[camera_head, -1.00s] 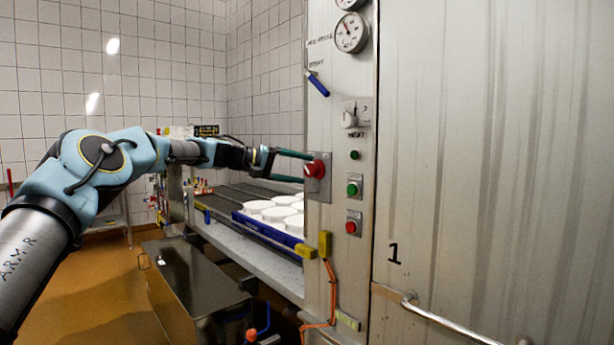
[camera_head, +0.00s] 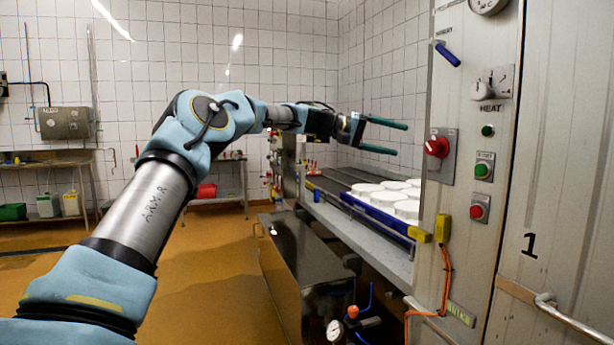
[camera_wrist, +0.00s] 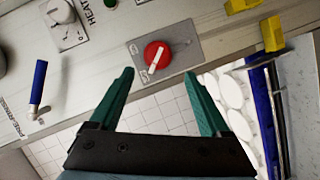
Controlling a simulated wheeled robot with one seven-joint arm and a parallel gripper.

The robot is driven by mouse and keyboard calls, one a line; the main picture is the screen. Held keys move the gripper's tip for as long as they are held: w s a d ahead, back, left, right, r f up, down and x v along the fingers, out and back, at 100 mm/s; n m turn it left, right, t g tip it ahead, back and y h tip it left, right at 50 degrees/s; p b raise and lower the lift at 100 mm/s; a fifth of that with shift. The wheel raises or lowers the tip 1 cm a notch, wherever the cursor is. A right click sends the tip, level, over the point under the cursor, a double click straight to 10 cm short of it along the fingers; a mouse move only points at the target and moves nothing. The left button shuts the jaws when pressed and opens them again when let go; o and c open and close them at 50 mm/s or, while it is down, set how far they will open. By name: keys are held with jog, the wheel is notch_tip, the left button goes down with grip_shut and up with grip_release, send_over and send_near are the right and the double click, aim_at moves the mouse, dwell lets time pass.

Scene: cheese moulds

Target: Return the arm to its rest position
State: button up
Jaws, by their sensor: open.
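My arm (camera_head: 210,120) stretches from the lower left toward the panel. My gripper (camera_head: 405,138) is open and empty, its two green fingers parted. It is apart from the red rotary knob (camera_head: 437,147), to the left of it in the head view. In the wrist view the gripper (camera_wrist: 160,92) faces the panel, and the red knob (camera_wrist: 157,56), with a white bar across it, lies beyond the gap between the fingertips. Nothing is between the fingers.
The panel (camera_head: 460,210) also carries a blue-handled lever (camera_head: 447,54), a HEAT switch (camera_head: 490,82), a green button (camera_head: 482,170) and a red button (camera_head: 478,208). White moulds (camera_head: 385,197) sit on a conveyor behind a blue rail. A steel cabinet (camera_head: 305,250) stands below my forearm.

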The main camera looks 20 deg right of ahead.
jog(key=w+a+f+n+t+y, duration=0.1)
jog(key=a+f+n+t+y, duration=0.2)
jog(key=a+f, duration=0.9)
jog(key=a+f+n+t+y, duration=0.1)
jog(key=a+f+t+y, duration=0.4)
jog(key=a+f, duration=0.75)
jog(key=s+a+f+n+y, duration=0.1)
jog(key=s+a, duration=0.4)
jog(key=a, duration=0.6)
jog(key=s+a+f+n+y, duration=0.1)
jog(key=s+a+f+y, duration=0.1)
jog(key=a, duration=1)
jog(key=s+a+f+n+y, duration=0.2)
jog(key=s+a, duration=0.5)
jog(key=a, duration=0.5)
jog(key=shift+s+f+y, duration=0.2)
jog(key=shift+s+y, duration=0.1)
jog(key=shift+y, duration=0.2)
